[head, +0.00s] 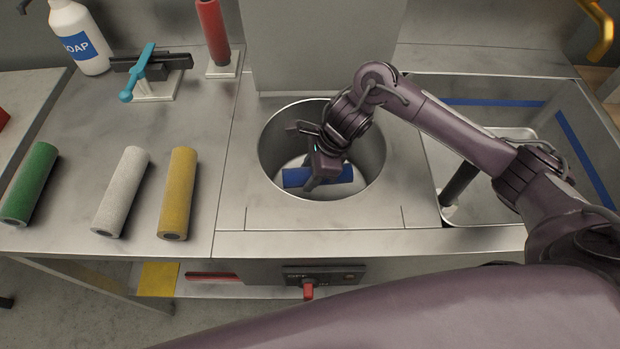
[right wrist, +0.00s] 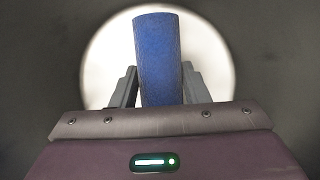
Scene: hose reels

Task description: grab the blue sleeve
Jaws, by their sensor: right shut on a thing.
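The blue sleeve (head: 297,178) lies low inside the round metal basin (head: 377,165), over a white disc at its bottom. My right gripper (head: 312,178) reaches down into the basin and is shut on the sleeve. In the right wrist view the blue sleeve (right wrist: 158,60) stands between the two fingers of my right gripper (right wrist: 158,88), and its far end points away from the palm. The fingers partly hide the sleeve in the head view. My left gripper is not in view.
Green (head: 30,183), white (head: 121,192) and yellow (head: 178,193) sleeves lie on the left counter. A red sleeve (head: 213,30) stands on a holder behind. A soap bottle (head: 80,40) stands at the back left. A sink (head: 500,95) with blue strips lies right of the basin.

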